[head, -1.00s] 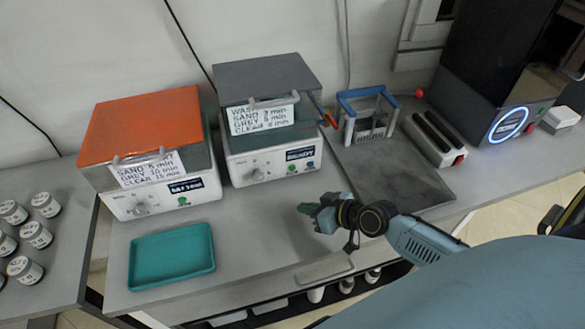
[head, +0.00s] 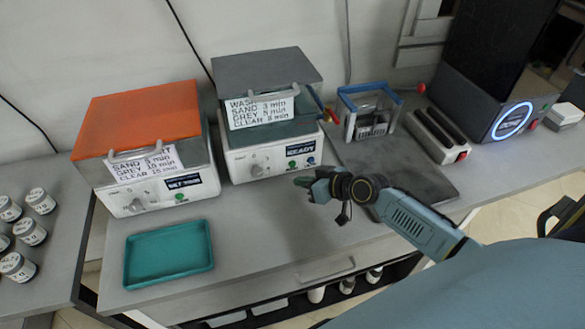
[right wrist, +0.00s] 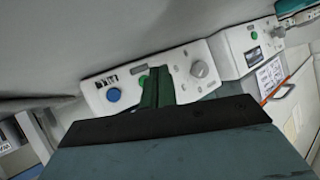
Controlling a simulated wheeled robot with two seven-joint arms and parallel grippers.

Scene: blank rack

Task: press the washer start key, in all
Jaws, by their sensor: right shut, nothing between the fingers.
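The washer (head: 262,143) is the white box with a grey lid and a card listing times. Its front panel has a knob (head: 256,170), a dark display (head: 300,149) reading READY, a green key (head: 292,165) and a blue key (head: 311,161). My right gripper (head: 303,182) is shut and empty, just in front of and below these keys. In the right wrist view the dark green fingers (right wrist: 158,88) point at the panel and partly cover the green key (right wrist: 143,80). The blue key (right wrist: 114,95) shows beside them. Contact cannot be told. My left gripper is out of view.
An orange-lidded machine (head: 143,140) stands left of the washer. A teal tray (head: 169,254) lies in front. A dark slab (head: 395,165) with a blue-handled rack (head: 368,112) is at right. Several jars (head: 30,232) stand far left.

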